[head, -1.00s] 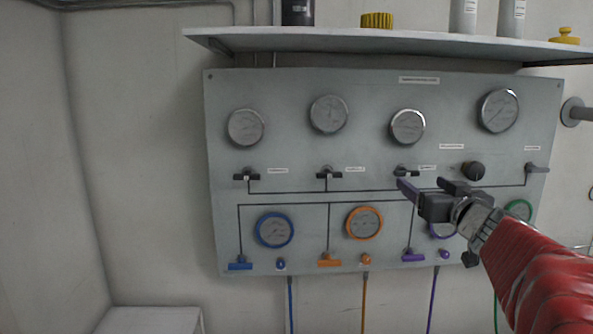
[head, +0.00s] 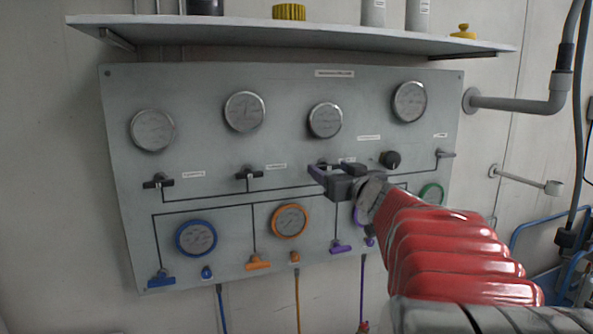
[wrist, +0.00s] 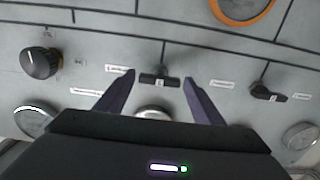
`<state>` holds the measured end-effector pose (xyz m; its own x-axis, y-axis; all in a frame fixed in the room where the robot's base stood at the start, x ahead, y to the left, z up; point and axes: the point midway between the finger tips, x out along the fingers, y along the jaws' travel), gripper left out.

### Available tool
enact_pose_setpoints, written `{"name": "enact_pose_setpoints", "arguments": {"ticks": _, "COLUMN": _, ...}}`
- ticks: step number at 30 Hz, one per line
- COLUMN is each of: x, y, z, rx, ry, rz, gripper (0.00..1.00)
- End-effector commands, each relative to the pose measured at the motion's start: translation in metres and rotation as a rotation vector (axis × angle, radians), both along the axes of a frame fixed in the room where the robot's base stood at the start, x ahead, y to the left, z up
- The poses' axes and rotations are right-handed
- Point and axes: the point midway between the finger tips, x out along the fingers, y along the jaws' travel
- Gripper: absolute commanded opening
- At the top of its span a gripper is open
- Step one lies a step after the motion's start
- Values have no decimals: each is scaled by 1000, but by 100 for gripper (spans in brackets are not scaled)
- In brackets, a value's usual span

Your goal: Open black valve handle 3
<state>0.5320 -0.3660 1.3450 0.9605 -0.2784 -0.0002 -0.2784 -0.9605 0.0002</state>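Three black valve handles sit in a row on the grey panel (head: 125,110), counted from the left. The first (head: 158,181) and second (head: 247,173) are in plain view in the head view. The third black valve handle (wrist: 172,82) lies crosswise to its pipe line in the wrist view, between my fingertips. In the head view it is mostly hidden behind my gripper (head: 330,172). My gripper (wrist: 158,78) is open, with one dark purple finger beyond each end of the handle. I see no clear contact; the remaining depth gap cannot be told.
A black round knob (wrist: 40,63) is at the left in the wrist view. Another black valve handle (wrist: 266,93) is at the right. Gauges fill the panel, including an orange-rimmed one (head: 289,221). A shelf (head: 290,32) juts out above. A grey pipe (head: 520,104) stands right.

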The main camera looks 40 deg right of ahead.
Motion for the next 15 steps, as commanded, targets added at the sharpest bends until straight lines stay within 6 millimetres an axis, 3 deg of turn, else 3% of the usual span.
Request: {"name": "enact_pose_setpoints", "arguments": {"ticks": 15, "x": -1, "y": -1, "z": 0, "rx": 0, "ry": 0, "rz": -2, "gripper": 29}}
